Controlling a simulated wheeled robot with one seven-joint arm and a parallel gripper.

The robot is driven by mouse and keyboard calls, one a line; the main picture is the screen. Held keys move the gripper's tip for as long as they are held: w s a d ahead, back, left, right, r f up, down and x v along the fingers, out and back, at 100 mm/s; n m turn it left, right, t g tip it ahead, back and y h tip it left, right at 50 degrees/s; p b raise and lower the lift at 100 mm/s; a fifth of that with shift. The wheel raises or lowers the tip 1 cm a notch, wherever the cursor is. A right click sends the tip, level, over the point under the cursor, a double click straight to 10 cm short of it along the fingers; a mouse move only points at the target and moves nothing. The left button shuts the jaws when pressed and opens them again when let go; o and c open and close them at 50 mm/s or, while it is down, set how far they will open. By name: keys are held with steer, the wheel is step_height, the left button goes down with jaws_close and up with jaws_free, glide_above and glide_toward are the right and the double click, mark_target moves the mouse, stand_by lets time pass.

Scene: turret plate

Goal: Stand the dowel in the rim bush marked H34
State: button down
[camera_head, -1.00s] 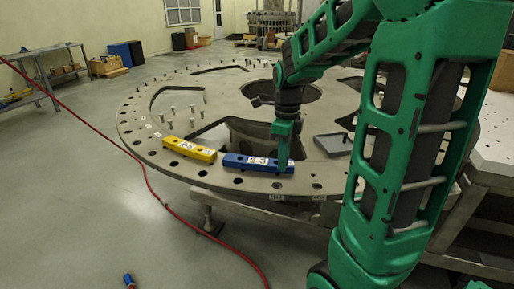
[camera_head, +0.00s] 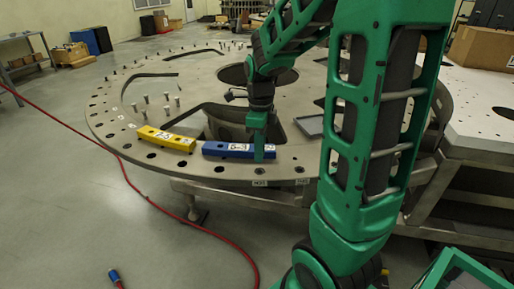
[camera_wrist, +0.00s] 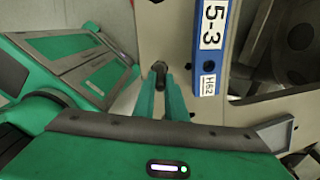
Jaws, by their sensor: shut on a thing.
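My gripper (camera_head: 259,153) reaches down over the near rim of the turret plate, by the right end of the blue block (camera_head: 228,150). In the wrist view my gripper (camera_wrist: 160,88) is shut on a dark round-ended piece, apparently the dowel (camera_wrist: 160,68), seen nearly end-on. I cannot tell whether its lower end is in a hole. The blue block (camera_wrist: 209,50), marked 5-3, lies just right of the fingers there. The turret plate (camera_head: 120,118) has dark bush holes along its rim. Small tags on its front edge (camera_head: 260,183) are too small to read; I cannot pick out H34.
A yellow block (camera_head: 166,138) lies on the rim left of the blue one. Several upright pins (camera_head: 167,97) stand on the plate. A grey tray (camera_head: 310,125) lies right of my gripper. A red hose (camera_head: 190,225) crosses the floor.

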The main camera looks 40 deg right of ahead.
steer(key=shift+f, duration=2.2)
steer(key=shift+f, duration=0.1)
steer(key=c, duration=1.7)
jaws_free()
step_height(320, 180, up, 11)
steer(key=shift+f, duration=0.1)
